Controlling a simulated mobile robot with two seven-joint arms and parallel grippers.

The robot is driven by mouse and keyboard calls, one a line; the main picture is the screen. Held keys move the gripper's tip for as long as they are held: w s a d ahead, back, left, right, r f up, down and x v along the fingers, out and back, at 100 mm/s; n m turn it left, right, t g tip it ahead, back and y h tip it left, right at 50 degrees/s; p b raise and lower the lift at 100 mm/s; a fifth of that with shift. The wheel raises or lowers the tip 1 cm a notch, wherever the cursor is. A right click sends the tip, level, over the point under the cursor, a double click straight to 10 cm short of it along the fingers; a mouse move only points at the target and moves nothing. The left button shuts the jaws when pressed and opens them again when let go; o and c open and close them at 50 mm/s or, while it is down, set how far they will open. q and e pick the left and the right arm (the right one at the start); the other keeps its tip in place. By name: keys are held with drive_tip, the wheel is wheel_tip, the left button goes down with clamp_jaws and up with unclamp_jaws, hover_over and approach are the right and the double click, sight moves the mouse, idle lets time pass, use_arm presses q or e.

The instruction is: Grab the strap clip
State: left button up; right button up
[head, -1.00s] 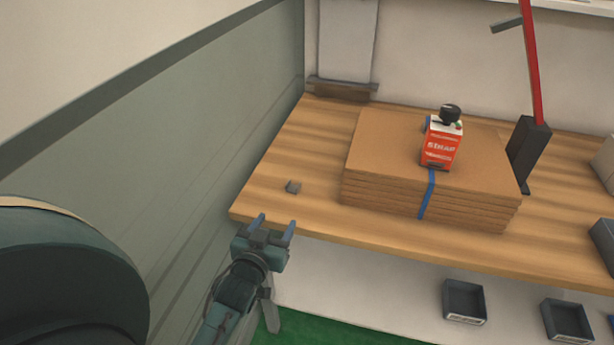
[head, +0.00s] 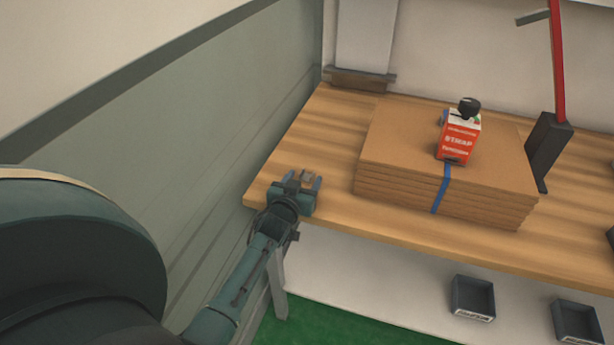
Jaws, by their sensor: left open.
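The strap clip (head: 306,176) is a small grey block lying on the wooden table, left of the cardboard stack. My left gripper (head: 304,179) is over the table's left front part, with its two fingers apart, pointing toward the back. The clip appears at or between the fingertips and is mostly hidden by them; I cannot tell whether they touch it. My right gripper is not in view.
A stack of cardboard sheets (head: 390,150) with a blue strap (head: 441,190) bears a red and white box (head: 459,141). A red-handled tool (head: 558,65) stands behind at the right. A green-grey wall (head: 215,125) borders the left. Dark bins (head: 473,298) are below.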

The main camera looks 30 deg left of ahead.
use_arm(q)
drive_tip(key=shift+w+a+f, duration=0.1)
drive_tip(key=shift+w, duration=0.35)
drive_tip(key=c, duration=1.1)
